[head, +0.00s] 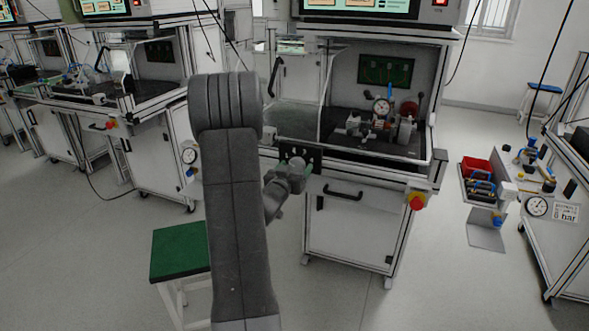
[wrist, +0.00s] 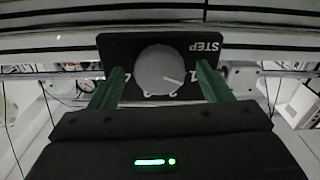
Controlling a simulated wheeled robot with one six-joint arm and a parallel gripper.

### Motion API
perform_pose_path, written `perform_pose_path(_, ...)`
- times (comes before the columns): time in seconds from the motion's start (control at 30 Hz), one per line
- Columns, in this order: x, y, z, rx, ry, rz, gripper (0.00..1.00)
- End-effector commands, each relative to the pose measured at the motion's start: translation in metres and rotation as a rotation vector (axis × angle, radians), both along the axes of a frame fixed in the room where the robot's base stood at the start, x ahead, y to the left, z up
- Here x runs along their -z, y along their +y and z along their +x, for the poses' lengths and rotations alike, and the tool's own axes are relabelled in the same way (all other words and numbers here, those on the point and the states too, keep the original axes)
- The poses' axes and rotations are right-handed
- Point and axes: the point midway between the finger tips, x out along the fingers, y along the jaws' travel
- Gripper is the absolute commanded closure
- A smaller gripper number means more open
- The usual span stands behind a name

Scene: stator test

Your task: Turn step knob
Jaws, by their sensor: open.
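The step knob (wrist: 158,70) is a round grey dial with a white pointer line on a black panel (wrist: 112,45). The panel's "STEP" lettering appears upside down in the wrist view. The pointer slants to the lower right, towards a "1" mark; another mark at the left is partly hidden. My gripper (wrist: 160,76) has its green fingers apart, one on each side of the knob. I cannot tell whether they touch it. In the head view the black panel (head: 313,153) is on the front of the test bench, with my wrist close before it and hiding part of it.
The test bench (head: 350,230) has a fixture with a gauge (head: 381,107) inside its open enclosure. A red and yellow stop button (head: 417,201) sticks out at its front right. A green-topped stool (head: 180,250) stands at the lower left.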

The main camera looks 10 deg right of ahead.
Motion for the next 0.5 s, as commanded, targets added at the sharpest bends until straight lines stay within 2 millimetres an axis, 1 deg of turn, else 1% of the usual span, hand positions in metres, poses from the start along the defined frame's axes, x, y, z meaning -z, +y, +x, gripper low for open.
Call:
perform_pose_path(0.27, 0.0001, -0.0011, 0.0012, 0.0, 0.0, 0.0, 0.28)
perform_pose_path(0.37, 0.0002, -0.001, 0.0011, 0.0, 0.0, 0.0, 0.46)
perform_pose_path(0.4, 0.0002, -0.0009, 0.0012, 0.0, 0.0, 0.0, 0.54)
perform_pose_path(0.47, 0.0002, -0.001, 0.001, 0.0, 0.0, 0.0, 0.66)
perform_pose_path(0.5, 0.0002, -0.0009, 0.0011, 0.0, 0.0, 0.0, 0.73)
